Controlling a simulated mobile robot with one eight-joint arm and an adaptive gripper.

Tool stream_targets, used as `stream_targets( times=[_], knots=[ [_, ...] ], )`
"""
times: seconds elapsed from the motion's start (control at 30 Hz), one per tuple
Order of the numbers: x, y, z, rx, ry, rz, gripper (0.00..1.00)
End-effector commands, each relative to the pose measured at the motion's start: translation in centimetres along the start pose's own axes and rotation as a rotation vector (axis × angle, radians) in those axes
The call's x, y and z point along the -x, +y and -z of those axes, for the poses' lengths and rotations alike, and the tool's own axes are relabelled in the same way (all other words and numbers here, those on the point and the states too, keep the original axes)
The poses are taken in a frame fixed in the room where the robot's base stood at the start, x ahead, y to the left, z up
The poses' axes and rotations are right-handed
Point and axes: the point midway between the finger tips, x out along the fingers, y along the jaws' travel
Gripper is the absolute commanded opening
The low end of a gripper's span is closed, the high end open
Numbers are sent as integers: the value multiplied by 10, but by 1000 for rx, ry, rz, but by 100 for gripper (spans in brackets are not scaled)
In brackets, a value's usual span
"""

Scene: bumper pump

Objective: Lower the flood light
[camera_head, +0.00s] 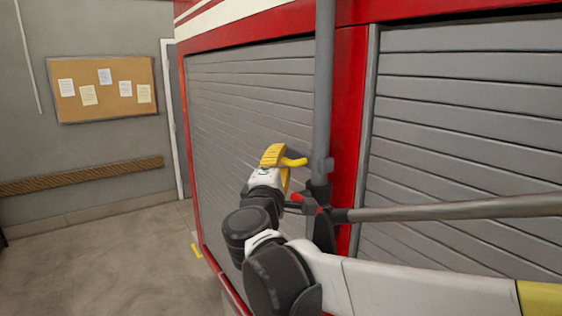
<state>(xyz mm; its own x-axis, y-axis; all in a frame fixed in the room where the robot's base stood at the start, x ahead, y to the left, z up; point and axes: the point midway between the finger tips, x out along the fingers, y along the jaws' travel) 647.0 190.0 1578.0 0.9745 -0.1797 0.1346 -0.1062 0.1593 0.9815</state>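A grey vertical pole (323,95) stands in front of the red truck frame and runs out of the top of the picture. No flood light head shows in this view. A dark clamp (321,195) sits low on the pole, with a small red lever (305,200) on its left side. A grey horizontal bar (450,209) runs from the clamp to the right edge. My yellow gripper (290,162) is just left of the pole, above the red lever. Its fingers are seen from the side, so their opening and any contact with the pole cannot be told.
The red truck (350,90) has grey roller shutters (465,110) close behind the pole. My arm crosses the lower right. Open floor (100,260) lies to the left. A cork board (102,88) hangs on the far wall.

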Motion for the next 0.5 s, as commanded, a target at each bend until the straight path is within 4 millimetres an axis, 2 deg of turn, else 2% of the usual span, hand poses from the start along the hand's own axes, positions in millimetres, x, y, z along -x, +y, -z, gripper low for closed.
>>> stream_targets(
  times=[0.27,0.37,0.5],
  knots=[
    [6,1,1,1,2,-2,36],
    [20,2,1,1,4,-2,36],
    [52,2,2,1,5,-2,36]
  ],
)
